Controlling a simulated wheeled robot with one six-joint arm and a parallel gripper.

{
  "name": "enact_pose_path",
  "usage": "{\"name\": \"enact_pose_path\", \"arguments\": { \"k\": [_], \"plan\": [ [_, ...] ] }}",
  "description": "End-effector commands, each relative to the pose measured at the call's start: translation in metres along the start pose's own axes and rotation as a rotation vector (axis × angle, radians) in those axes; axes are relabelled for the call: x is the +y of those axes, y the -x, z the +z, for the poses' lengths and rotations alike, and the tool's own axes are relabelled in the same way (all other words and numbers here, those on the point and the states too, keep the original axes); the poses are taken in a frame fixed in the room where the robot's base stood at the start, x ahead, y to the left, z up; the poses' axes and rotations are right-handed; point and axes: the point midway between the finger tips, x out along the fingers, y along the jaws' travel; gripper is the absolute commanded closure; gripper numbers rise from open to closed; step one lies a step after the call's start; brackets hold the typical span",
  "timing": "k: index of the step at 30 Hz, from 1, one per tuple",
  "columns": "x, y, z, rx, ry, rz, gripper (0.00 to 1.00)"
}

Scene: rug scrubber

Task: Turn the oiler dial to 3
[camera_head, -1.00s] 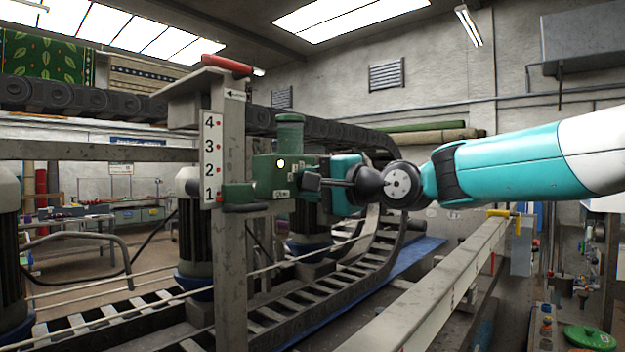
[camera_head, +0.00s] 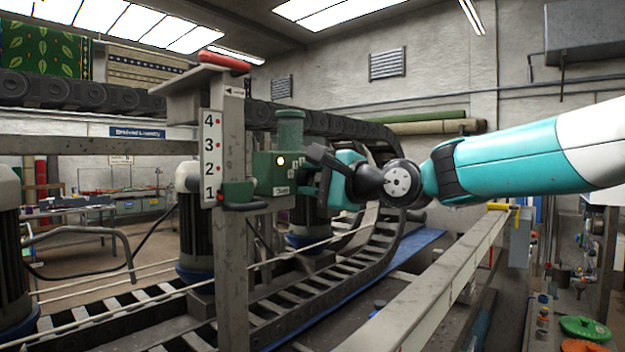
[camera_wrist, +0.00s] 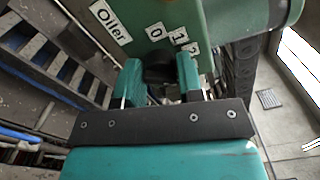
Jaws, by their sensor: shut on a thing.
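The green oiler box (camera_head: 266,175) stands on the machine left of my gripper in the head view. Its green face (camera_wrist: 235,18) also shows in the wrist view, with a white "Oiler" label (camera_wrist: 110,21) and number plates 0 (camera_wrist: 156,32), 1 (camera_wrist: 180,36) and part of a third. The dark oiler dial (camera_wrist: 158,64) is between my teal fingers, below the 0 plate in the picture. My gripper (camera_wrist: 160,78) is shut on it; in the head view my gripper (camera_head: 314,172) is at the box's right side. The dial's pointer is hidden, so its setting cannot be read.
A post with a 1-to-4 scale (camera_head: 210,158) and a green-and-red handle (camera_head: 240,195) stands left of the oiler. A long grey rail (camera_head: 430,290) runs below my arm. A slatted conveyor (camera_head: 290,310) lies beneath.

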Motion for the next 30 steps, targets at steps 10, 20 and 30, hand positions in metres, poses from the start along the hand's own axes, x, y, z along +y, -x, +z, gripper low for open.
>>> {"name": "enact_pose_path", "arguments": {
  "k": [10, 20, 30],
  "plan": [
    [0.000, 0.000, -0.001, 0.002, 0.001, 0.001, 0.42],
    [0.002, 0.008, -0.001, 0.001, 0.001, -0.001, 0.42],
    [0.006, 0.084, -0.004, 0.007, 0.003, -0.003, 0.42]
  ]
}}
